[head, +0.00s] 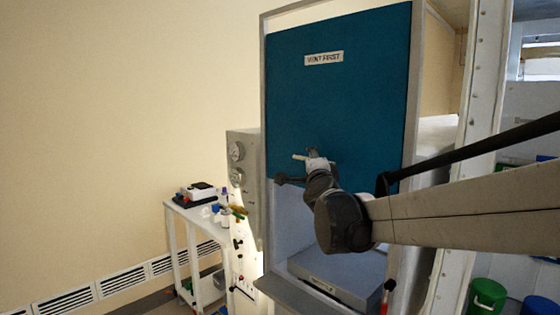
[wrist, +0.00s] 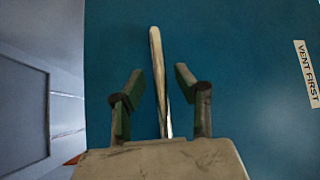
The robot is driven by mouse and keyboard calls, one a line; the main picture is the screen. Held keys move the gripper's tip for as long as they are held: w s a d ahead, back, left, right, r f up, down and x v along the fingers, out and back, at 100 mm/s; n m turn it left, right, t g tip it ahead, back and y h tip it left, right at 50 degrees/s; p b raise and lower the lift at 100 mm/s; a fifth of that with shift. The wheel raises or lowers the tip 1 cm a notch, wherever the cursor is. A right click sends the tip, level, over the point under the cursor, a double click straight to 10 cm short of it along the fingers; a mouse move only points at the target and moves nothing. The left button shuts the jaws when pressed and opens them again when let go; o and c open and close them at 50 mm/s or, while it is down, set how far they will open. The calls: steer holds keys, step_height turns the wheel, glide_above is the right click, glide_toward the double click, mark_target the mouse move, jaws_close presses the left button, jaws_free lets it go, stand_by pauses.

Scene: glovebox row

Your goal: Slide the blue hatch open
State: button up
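The blue hatch (head: 340,105) is a flat upright panel with a white "VENT FIRST" label (head: 324,58) near its top. Below its lower edge, the pale inside of the box shows. A pale bar handle (wrist: 155,50) stands on the hatch; it also shows in the head view (head: 299,157) near the hatch's lower part. My gripper (head: 313,157) is at this handle. In the wrist view my gripper (wrist: 158,80) has its two green-padded fingers apart, one on each side of the handle. A gap shows on both sides. The base of the handle is hidden behind the gripper body.
A grey frame (head: 411,90) borders the hatch. A grey panel with gauges (head: 240,170) stands to the left, and a white side table (head: 195,213) with small items is beyond it. Green (head: 488,295) and blue bins stand on the right.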

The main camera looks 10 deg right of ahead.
steer(key=v, duration=1.1)
steer(key=shift+s, duration=0.25)
steer(key=shift+a+f, duration=0.15)
steer(key=s+a+f+n+g+y+b, duration=0.2)
steer(key=s+a+f+n+g+y, duration=0.5)
steer(key=s+f+n, duration=0.65)
steer(key=s+d+f+n+g+h+b, duration=0.1)
steer(key=s+f+n+g, duration=0.1)
steer(key=s+f, duration=0.5)
steer(key=s+d+f+n+g+h+b, duration=0.1)
steer(key=s+d+f+n+g+h, duration=0.1)
steer(key=s+f, duration=0.6)
steer(key=shift+d+f+n+g, duration=0.25)
steer(key=shift+n+g, duration=0.25)
steer(key=shift+n, duration=0.15)
steer(key=shift+r, duration=0.1)
